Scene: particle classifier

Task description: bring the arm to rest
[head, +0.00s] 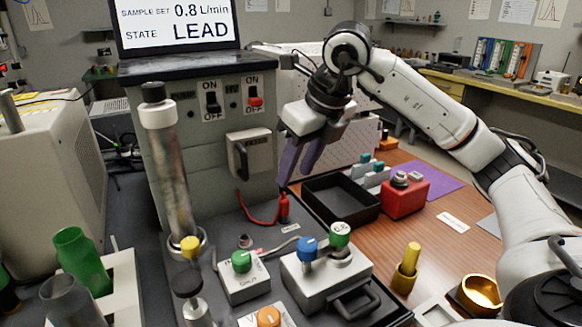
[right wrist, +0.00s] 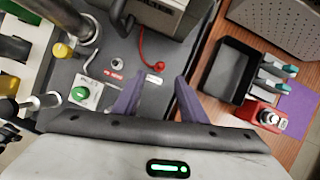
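My right arm (head: 425,95) comes in from the right and bends down at the wrist. My right gripper (head: 296,176) hangs in the air in front of the grey control cabinet (head: 205,170), its purple fingers pointing down. In the right wrist view the two fingers of the gripper (right wrist: 156,95) stand apart with nothing between them. Below them lie the dark bench top and a red plug with a red cable (right wrist: 152,64). The plug (head: 284,207) also shows in the head view, below the fingertips. My left gripper is out of view.
A black open tray (head: 340,207) and a red box (head: 404,196) stand right of the gripper on the wooden table. In front are a blue-and-green-knobbed valve block (head: 325,275) and a brass cylinder (head: 406,268).

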